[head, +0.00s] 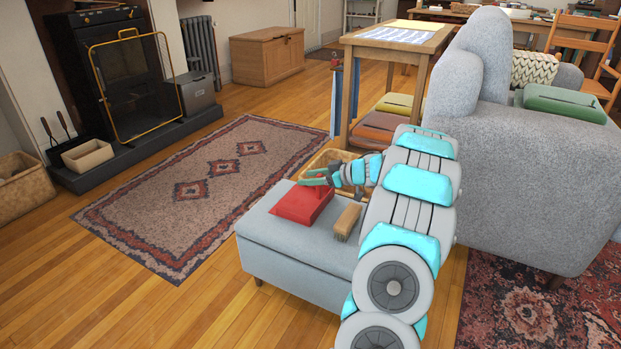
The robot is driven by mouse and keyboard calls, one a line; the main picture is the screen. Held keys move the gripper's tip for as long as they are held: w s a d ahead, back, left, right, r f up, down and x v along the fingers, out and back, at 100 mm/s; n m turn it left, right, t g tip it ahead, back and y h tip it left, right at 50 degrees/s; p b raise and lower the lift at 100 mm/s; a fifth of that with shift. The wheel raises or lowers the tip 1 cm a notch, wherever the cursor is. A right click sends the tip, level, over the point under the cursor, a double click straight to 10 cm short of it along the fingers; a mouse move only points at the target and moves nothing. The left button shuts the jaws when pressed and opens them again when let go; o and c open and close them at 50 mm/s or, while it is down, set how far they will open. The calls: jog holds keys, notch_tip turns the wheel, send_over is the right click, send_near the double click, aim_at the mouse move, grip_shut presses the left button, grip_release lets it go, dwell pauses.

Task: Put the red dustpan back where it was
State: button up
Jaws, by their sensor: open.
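The red dustpan (301,203) lies on top of the grey upholstered footstool (290,254), near its far left part. My gripper (306,177) is open just above the dustpan's far edge. From this view I cannot tell whether the fingers touch the dustpan or reach around any part of it. My arm comes in from the lower right and hides the right part of the footstool.
A wooden brush (347,221) lies right of the dustpan, close to my arm. A wicker basket (327,160) stands behind the footstool. A side table (358,46) and a grey armchair (538,160) stand behind and right. The patterned rug (150,215) at left is clear.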

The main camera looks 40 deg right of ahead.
jog(key=shift+r, duration=0.1)
jog(key=p+v, duration=0.2)
jog(key=v, duration=1)
jog(key=w+a+r+m+h, duration=0.2)
jog(key=w+r+h, duration=0.3)
jog(key=r, duration=0.2)
jog(key=w+a+r+m+h, duration=0.25)
jog(key=w+r+h, duration=0.25)
jog(key=r, duration=0.3)
jog(key=s+a+f+g+y, duration=0.1)
jog(key=s+a+f+g, duration=0.3)
jog(key=s+a, duration=0.9)
jog(key=s+a+f+g+y, duration=0.2)
jog(key=s+a+f+g, duration=0.3)
jog(key=s+a, duration=0.8)
jog(key=s+a+f+g+y, duration=0.2)
jog(key=s+a+f+g, duration=0.2)
jog(key=s+a, duration=0.9)
jog(key=shift+s+a+f+g, duration=0.3)
jog(key=shift+s+g, duration=0.4)
jog(key=shift+s, duration=0.4)
jog(key=shift+d, duration=0.1)
